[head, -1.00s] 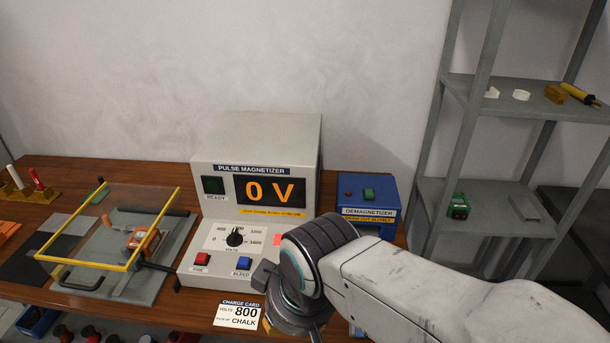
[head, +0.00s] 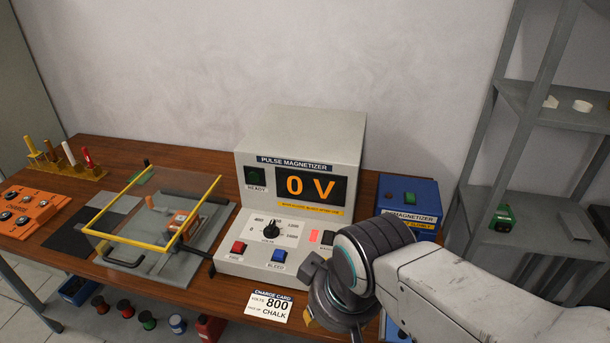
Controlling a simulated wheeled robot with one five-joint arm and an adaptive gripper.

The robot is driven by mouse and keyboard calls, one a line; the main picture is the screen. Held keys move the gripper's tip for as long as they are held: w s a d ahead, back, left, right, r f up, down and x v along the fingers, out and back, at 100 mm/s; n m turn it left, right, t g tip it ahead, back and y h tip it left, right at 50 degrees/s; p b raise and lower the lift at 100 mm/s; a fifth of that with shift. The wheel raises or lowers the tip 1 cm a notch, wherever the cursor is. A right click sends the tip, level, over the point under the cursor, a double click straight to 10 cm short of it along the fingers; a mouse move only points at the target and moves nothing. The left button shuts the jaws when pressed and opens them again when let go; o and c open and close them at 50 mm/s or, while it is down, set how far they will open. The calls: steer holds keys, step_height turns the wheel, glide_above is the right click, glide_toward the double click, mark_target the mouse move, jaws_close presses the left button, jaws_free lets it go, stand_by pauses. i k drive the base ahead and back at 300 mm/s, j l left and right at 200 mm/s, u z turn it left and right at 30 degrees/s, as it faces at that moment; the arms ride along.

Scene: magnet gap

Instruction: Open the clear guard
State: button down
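The clear guard (head: 125,240) is a see-through box with yellow edges, down over a grey fixture plate (head: 178,268) on the left of the bench. A black handle (head: 122,261) is at its front left. An orange and white part (head: 181,224) sits under it. My arm reaches in from the lower right, and my gripper (head: 318,312) hangs over the bench's front edge beside the charge card, right of the guard and apart from it. The fingers are mostly hidden behind the wrist, so their opening does not show.
The pulse magnetizer (head: 245,165) reads 0 V and stands right of the guard. A blue demagnetizer (head: 409,192) is behind my wrist. The charge card (head: 269,306) lies at the front edge. An orange block (head: 30,212) and a marker rack (head: 85,172) are left. Grey shelves (head: 553,105) stand right.

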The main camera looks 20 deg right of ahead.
mark_target(86, 230)
steer(key=j+u, duration=0.15)
steer(key=u, duration=0.35)
steer(key=j+u, duration=0.2)
steer(key=u, duration=0.25)
steer(key=j+u, duration=0.15)
steer(key=u, duration=0.35)
steer(key=i+j+u, duration=0.1)
steer(key=u, duration=0.4)
steer(key=i+j+u, duration=0.1)
steer(key=u, duration=0.4)
